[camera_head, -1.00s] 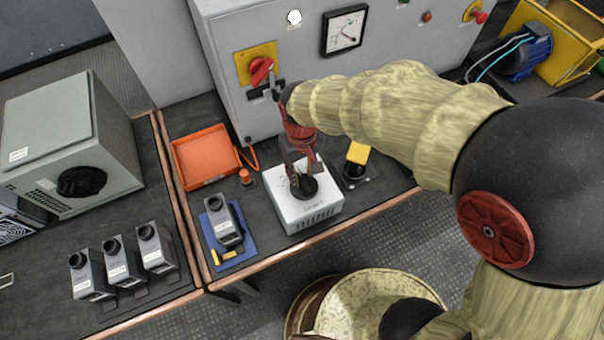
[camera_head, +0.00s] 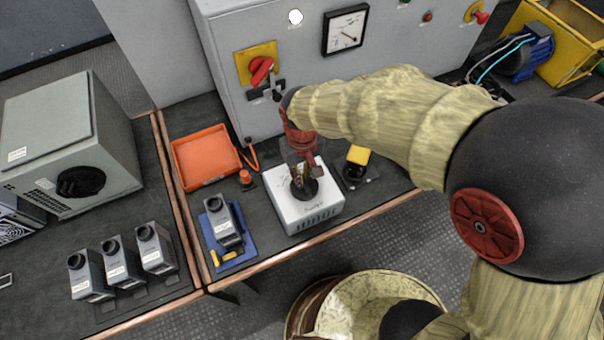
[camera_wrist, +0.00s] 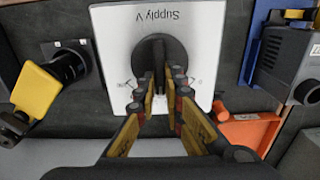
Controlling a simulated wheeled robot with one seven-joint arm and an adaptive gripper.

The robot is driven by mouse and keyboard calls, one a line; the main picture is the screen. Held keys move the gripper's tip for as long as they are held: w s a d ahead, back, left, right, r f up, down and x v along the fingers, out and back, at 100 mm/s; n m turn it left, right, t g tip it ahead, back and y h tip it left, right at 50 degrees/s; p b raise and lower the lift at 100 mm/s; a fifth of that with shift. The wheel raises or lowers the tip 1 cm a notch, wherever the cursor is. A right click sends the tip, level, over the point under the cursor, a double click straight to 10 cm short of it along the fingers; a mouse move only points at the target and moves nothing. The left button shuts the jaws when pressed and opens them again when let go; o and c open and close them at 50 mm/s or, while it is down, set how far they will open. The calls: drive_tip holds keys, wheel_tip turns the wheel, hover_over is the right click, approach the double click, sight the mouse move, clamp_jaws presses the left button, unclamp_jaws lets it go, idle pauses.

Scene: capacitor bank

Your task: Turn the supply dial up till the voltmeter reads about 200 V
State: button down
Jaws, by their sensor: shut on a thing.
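The supply unit (camera_head: 312,212) is a white box on the dark bench, with a black dial on its top. In the wrist view, the dial (camera_wrist: 159,58) sits under the "Supply V" lettering, with its grip bar between my fingertips. My gripper (camera_head: 303,187) is shut on the dial from above; it also shows in the wrist view (camera_wrist: 160,85). The voltmeter (camera_head: 345,30) is a square white-faced gauge on the grey cabinet. Its needle points to the lower right, but the scale is too small to read.
An orange tray (camera_head: 205,156) and a grey capacitor (camera_head: 223,222) on a blue mat (camera_head: 239,247) lie left of the supply. A yellow-topped black device (camera_head: 357,160) stands at its right. A red rotary switch (camera_head: 261,71) is on the cabinet behind.

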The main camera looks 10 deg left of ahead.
idle(0.3)
drive_tip(key=shift+r+m+p, duration=0.1)
drive_tip(key=shift+m+p, duration=0.2)
drive_tip(key=shift+p, duration=0.2)
drive_tip(key=shift+d+m, duration=0.1)
drive_tip(key=shift+m, duration=0.3)
drive_tip(key=c, duration=1.9)
unclamp_jaws()
wheel_tip(320, 180, up, 12)
